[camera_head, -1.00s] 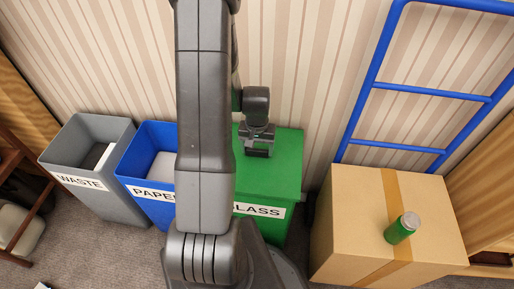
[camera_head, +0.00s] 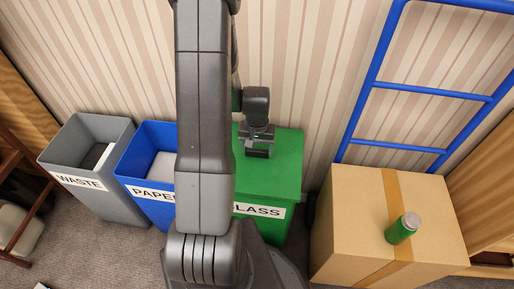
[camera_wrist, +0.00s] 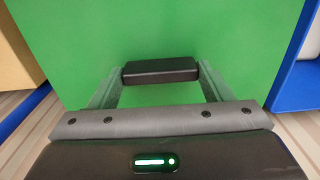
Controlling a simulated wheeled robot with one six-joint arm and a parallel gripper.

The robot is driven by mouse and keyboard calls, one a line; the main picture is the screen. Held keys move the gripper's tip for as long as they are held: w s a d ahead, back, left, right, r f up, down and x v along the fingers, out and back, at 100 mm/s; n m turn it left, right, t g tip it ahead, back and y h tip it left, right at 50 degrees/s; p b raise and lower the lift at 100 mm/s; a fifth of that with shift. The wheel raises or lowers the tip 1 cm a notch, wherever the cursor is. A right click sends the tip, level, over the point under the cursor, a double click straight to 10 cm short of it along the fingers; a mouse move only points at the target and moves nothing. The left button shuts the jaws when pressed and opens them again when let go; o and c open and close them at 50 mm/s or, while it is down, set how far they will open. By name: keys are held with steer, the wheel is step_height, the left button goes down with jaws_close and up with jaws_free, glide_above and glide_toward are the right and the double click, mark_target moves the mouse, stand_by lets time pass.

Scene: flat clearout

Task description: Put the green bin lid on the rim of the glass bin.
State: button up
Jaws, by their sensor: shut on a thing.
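The green bin lid (camera_head: 281,160) lies flat over the top of the green glass bin (camera_head: 272,228), whose label is partly hidden behind my arm. In the head view the lid appears to rest on the rim, with no clear gap. My gripper (camera_head: 258,150) is above the lid and shut on its dark handle. In the wrist view my gripper (camera_wrist: 160,72) has its two fingers at either end of the black handle (camera_wrist: 160,70), and the green lid (camera_wrist: 200,35) fills most of the picture. The lid's left part is hidden by my arm.
The open blue paper bin (camera_head: 143,197) and open grey waste bin (camera_head: 92,200) stand to the left. The striped wall is close behind.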

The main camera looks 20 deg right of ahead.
steer(key=shift+f+b, duration=0.85)
steer(key=shift+f, duration=0.25)
stand_by(1.4)
steer(key=o, duration=1.3)
steer(key=shift+c, duration=0.2)
steer(key=shift+r, duration=0.1)
step_height(320, 180, up, 14)
steer(key=p, duration=0.2)
steer(key=shift+p, duration=0.35)
step_height(320, 180, down, 14)
steer(key=b, duration=0.2)
steer(key=shift+b, duration=0.4)
